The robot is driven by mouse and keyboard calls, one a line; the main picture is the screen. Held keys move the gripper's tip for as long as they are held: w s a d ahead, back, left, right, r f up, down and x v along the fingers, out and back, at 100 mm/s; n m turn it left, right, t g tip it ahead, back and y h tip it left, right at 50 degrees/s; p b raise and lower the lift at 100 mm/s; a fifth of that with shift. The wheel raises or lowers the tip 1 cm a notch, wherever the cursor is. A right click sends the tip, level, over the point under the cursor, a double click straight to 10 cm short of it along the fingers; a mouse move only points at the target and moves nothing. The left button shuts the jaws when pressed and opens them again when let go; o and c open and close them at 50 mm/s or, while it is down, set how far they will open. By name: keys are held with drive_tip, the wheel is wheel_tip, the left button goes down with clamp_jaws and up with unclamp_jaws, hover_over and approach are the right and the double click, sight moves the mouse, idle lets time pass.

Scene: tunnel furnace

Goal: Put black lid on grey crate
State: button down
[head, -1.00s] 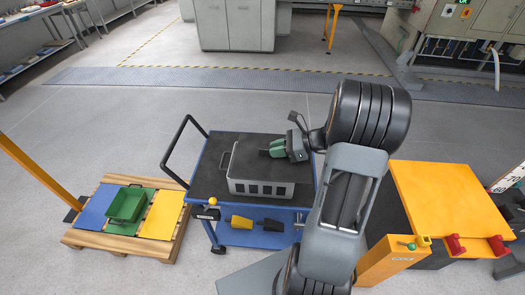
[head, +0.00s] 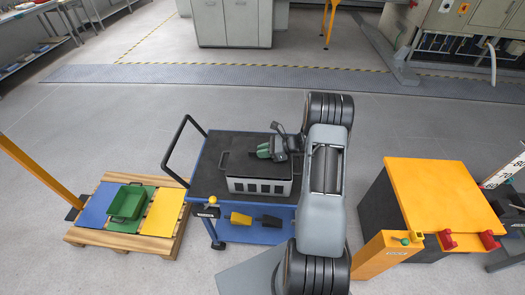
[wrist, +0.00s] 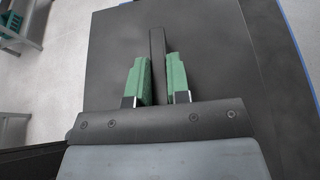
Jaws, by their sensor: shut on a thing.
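The grey crate (head: 262,187) stands on the blue cart with the dark top, its slotted side facing me in the head view. The black lid (head: 240,163) shows as a dark plate at the crate's top, under my gripper. In the wrist view the lid (wrist: 118,65) is a broad dark plate with an upright bar handle. My gripper (head: 265,150) has green fingers, and the wrist view shows them (wrist: 160,80) on either side of the bar, shut on it. I cannot tell whether the lid touches the crate's rim all round.
The blue cart (head: 210,170) has a push handle at its left and yellow and black items on its lower shelf. A pallet (head: 165,250) with a green bin (head: 127,202) stands to the left. An orange-topped table (head: 440,195) stands to the right. Floor behind the cart is clear.

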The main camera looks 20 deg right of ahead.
drive_tip(key=shift+f, duration=0.25)
drive_tip(key=shift+f, duration=0.1)
drive_tip(key=shift+f+b, duration=0.5)
drive_tip(key=shift+b, duration=0.15)
drive_tip(key=c, duration=1.1)
unclamp_jaws()
